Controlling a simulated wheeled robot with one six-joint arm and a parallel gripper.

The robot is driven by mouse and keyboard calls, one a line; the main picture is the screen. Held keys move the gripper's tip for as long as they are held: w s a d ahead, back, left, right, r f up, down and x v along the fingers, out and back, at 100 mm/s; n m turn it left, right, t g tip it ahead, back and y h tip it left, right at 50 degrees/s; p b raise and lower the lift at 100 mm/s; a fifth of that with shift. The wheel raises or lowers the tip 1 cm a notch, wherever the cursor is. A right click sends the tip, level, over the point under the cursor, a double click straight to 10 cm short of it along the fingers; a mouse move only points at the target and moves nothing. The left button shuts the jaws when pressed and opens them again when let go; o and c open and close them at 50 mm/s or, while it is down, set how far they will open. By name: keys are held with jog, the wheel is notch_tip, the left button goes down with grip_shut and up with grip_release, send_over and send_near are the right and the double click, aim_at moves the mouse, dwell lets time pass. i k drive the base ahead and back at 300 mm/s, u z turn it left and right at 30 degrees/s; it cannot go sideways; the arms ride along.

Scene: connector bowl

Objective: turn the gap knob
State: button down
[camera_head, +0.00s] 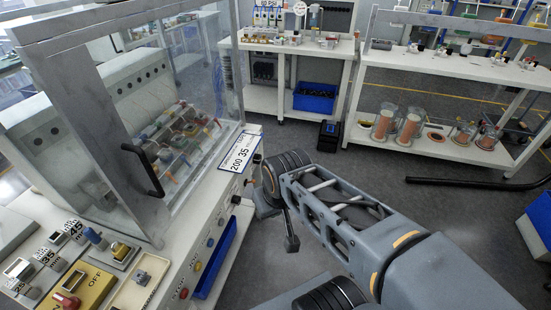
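No knob carries a readable "gap" label, so I cannot tell which one is the gap knob. On the bench at lower left are a blue knob (95,238), a red knob (66,298) on a yellow OFF plate (92,284), and a small grey knob (142,277) on a cream plate. Blocks marked 45 mm (74,229) and 35 mm (46,256) stand left of them. My arm reaches in from the lower right. The end of my arm (290,242) hangs beside the bench's right side, apart from these knobs. The fingers cannot be made out clearly.
A clear-fronted cabinet with a dark handle (143,170) stands on the bench behind the knobs. A sign reading 200 35 (240,158) is at the bench's right edge. Coloured buttons (197,266) and a blue tray (215,258) line its front. Shelves (445,150) stand behind.

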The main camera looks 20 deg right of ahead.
aim_at(257, 158)
jog(key=z, duration=0.35)
jog(key=k, duration=0.6)
jog(key=z, duration=0.3)
jog(key=i, duration=1.35)
jog(key=u, duration=0.5)
